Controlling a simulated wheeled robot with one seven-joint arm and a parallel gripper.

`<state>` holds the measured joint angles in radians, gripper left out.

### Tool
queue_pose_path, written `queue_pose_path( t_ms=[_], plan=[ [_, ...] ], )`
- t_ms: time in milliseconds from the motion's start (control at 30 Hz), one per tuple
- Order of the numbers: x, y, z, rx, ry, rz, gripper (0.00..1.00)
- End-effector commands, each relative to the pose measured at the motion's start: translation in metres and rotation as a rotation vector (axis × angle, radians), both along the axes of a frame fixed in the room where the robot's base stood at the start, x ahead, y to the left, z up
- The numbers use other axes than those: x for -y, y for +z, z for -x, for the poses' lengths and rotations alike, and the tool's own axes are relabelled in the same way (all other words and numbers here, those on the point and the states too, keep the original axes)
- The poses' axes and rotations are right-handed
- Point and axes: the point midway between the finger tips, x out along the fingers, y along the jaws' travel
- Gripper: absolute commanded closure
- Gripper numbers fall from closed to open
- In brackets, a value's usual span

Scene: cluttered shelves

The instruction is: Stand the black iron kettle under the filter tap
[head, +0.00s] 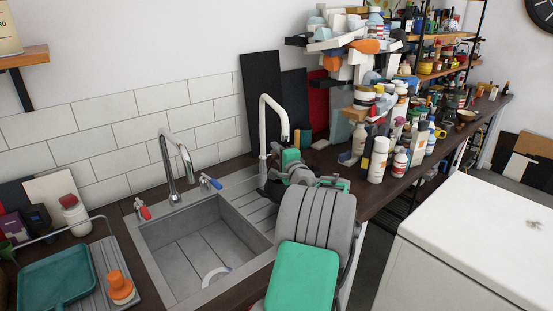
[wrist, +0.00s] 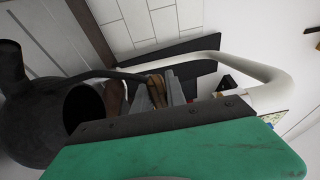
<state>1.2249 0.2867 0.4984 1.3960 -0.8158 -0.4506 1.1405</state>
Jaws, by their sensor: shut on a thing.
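The black iron kettle (wrist: 38,125) is at the left of the wrist view, with its dark round opening facing the camera and its spout at the upper left. My gripper (wrist: 160,90) is shut on the kettle's thin handle. In the head view my arm hides most of the kettle; only a dark piece shows by my gripper (head: 276,178). The white filter tap (head: 264,125) rises behind the sink's right side, close beyond my gripper. Its curved white pipe (wrist: 255,75) also crosses the right of the wrist view. I cannot tell whether the kettle touches the counter.
A grey sink (head: 205,245) with a chrome tap (head: 175,165) lies left of my arm. Dark boards (head: 262,95) lean on the wall behind. Bottles (head: 378,160) and jars crowd the counter at right. A teal tray (head: 55,280) is at far left.

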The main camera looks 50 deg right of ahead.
Motion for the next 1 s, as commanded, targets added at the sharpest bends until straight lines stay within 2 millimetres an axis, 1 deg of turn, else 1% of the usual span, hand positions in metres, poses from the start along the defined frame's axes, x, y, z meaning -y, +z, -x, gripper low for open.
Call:
queue_pose_path(
  t_ms=[133, 200, 400, 533, 567, 800, 1000],
  plan=[
    [0.001, -0.021, 0.0, 0.001, -0.001, 0.0, 1.0],
    [0.0, -0.027, 0.0, 0.001, 0.0, 0.002, 1.0],
    [0.0, -0.028, 0.0, 0.003, 0.0, 0.004, 1.0],
    [0.0, -0.032, 0.0, 0.003, 0.0, 0.004, 1.0],
    [0.0, -0.035, 0.001, -0.001, 0.0, -0.002, 0.82],
    [0.0, -0.034, 0.001, -0.001, 0.0, -0.002, 0.62],
    [0.0, -0.034, 0.001, -0.001, 0.0, -0.002, 0.62]
  ],
)
